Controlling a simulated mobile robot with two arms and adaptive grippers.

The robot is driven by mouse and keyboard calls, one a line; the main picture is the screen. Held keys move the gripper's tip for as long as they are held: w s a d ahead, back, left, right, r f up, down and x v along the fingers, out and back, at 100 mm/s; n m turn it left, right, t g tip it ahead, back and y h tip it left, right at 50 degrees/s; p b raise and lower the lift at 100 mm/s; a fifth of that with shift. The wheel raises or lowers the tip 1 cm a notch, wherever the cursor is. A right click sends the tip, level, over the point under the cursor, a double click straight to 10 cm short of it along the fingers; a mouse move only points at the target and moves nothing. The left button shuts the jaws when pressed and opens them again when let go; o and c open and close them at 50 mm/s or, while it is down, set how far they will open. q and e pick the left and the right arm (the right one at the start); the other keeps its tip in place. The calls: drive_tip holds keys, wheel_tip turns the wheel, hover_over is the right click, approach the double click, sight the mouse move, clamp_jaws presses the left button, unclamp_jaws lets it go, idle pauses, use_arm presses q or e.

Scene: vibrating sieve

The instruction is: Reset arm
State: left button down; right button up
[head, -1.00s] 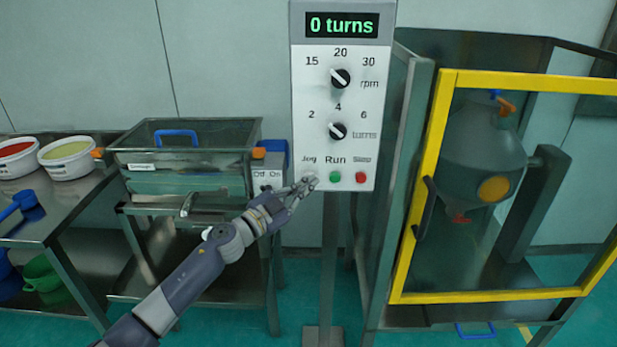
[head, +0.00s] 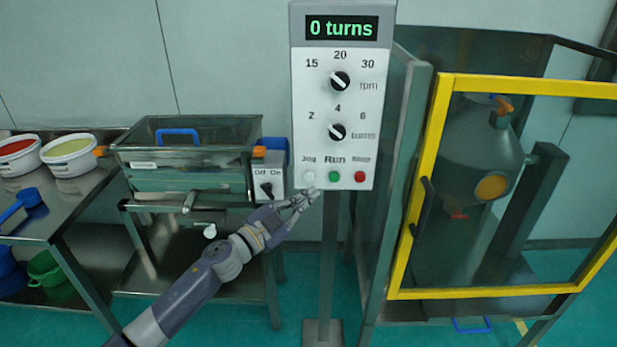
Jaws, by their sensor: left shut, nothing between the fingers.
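My left gripper (head: 312,196) is shut and empty. Its fingertips are just below the white Jog button at the lower left of the control panel (head: 343,110). I cannot tell whether they touch the panel. The panel display (head: 342,27) reads "0 turns". The Jog button (head: 308,177), the green Run button (head: 334,176) and the red Stop button (head: 360,176) are all in sight. The rpm knob (head: 340,82) and the turns knob (head: 337,132) sit above them. My right gripper is not in view.
The sieve machine (head: 190,160) with an on/off switch box (head: 268,180) stands left of the panel. A yellow-framed guard door (head: 432,180) encloses a grey vessel (head: 480,150) on the right. Two tubs (head: 68,155) and a blue scoop (head: 22,203) are on the left table.

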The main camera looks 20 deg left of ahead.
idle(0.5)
use_arm(q)
drive_tip(key=s+a+f+n+g+y, duration=0.1)
drive_tip(key=s+a+f+n+y, duration=0.15)
drive_tip(key=f, duration=0.85)
drive_tip(key=s+a+f+n+g+y, duration=0.1)
drive_tip(key=s+a+f+n+y, duration=0.15)
drive_tip(key=f, duration=0.75)
drive_tip(key=s+a+f+n+g+y, duration=0.2)
drive_tip(key=a+f, duration=0.1)
drive_tip(key=f, duration=0.8)
drive_tip(key=s+f+n+g+y, duration=0.2)
drive_tip(key=s+f+g, duration=0.2)
drive_tip(key=s+f, duration=1.4)
drive_tip(key=s+d+f+g, duration=0.1)
drive_tip(key=s+f, duration=0.3)
drive_tip(key=s, duration=0.7)
drive_tip(key=s+d+f+n+g, duration=0.1)
drive_tip(key=s+f+g, duration=0.3)
drive_tip(key=s, duration=0.7)
drive_tip(key=s+d+f+g, duration=0.2)
drive_tip(key=s+f, duration=0.4)
drive_tip(key=s, duration=0.5)
drive_tip(key=shift+s+n+g+y, duration=0.15)
drive_tip(key=shift+n+g+y, duration=0.2)
drive_tip(key=shift+g, duration=0.25)
drive_tip(key=shift+d+f, duration=0.1)
